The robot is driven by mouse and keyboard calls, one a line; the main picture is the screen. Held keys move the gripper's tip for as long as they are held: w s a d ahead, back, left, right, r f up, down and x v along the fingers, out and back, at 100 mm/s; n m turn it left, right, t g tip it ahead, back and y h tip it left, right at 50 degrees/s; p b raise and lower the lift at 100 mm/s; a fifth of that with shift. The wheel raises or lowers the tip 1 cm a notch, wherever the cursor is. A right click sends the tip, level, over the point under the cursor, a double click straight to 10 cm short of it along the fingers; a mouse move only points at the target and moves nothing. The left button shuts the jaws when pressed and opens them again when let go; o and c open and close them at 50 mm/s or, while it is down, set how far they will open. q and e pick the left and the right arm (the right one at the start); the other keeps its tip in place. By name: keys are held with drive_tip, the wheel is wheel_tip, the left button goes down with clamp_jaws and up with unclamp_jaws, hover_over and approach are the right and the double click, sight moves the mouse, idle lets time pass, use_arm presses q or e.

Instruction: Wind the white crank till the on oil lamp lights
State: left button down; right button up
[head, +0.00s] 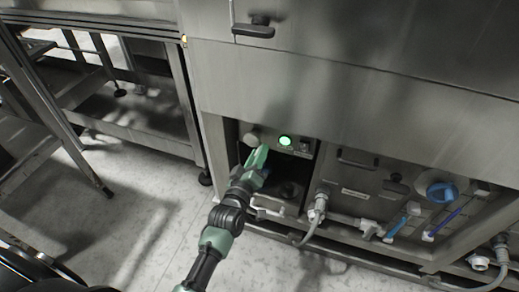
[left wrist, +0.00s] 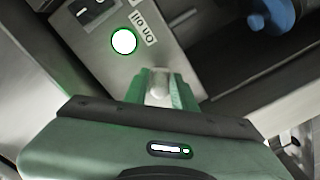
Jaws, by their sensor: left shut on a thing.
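The oil lamp (head: 285,141) glows green on the small panel in the open bay of the machine. In the left wrist view the lamp (left wrist: 124,41) is a bright white disc with a green rim, beside a label reading "ON OIL". My left gripper (head: 261,152) reaches into the bay just below and left of the lamp. In the left wrist view its green fingers are shut on the pale handle of the white crank (left wrist: 159,85). The rest of the crank is mostly hidden by the fingers. My right gripper is not in view.
A dark switch (head: 304,145) sits right of the lamp. To the right are a blue round cap (head: 441,191), blue-handled valves and a grey hose (head: 312,229) along a low pipe. Metal frames stand at left, with clear tiled floor (head: 130,190) between.

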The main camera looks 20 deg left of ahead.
use_arm(q)
drive_tip(key=shift+w+r+m+p, duration=0.1)
drive_tip(key=shift+r+m+p, duration=0.2)
drive_tip(key=shift+m, duration=0.3)
drive_tip(key=shift+a+f+m, duration=0.1)
drive_tip(key=shift+f+m, duration=0.05)
drive_tip(key=shift+m, duration=0.25)
drive_tip(key=shift+a+f+m+p, duration=0.25)
drive_tip(key=shift+m+p, duration=0.3)
drive_tip(key=shift+m, duration=0.6)
drive_tip(key=shift+a+f+m+p, duration=0.25)
drive_tip(key=shift+m+p, duration=0.35)
drive_tip(key=shift+m, duration=0.5)
drive_tip(key=shift+a+f+m+p, duration=0.25)
drive_tip(key=shift+m+p, duration=0.3)
drive_tip(key=shift+m, duration=0.6)
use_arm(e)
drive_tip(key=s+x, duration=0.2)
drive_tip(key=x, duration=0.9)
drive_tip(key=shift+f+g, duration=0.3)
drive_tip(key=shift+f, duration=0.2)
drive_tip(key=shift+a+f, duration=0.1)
use_arm(q)
drive_tip(key=c, duration=1.3)
unclamp_jaws()
drive_tip(key=shift+a+f, duration=0.1)
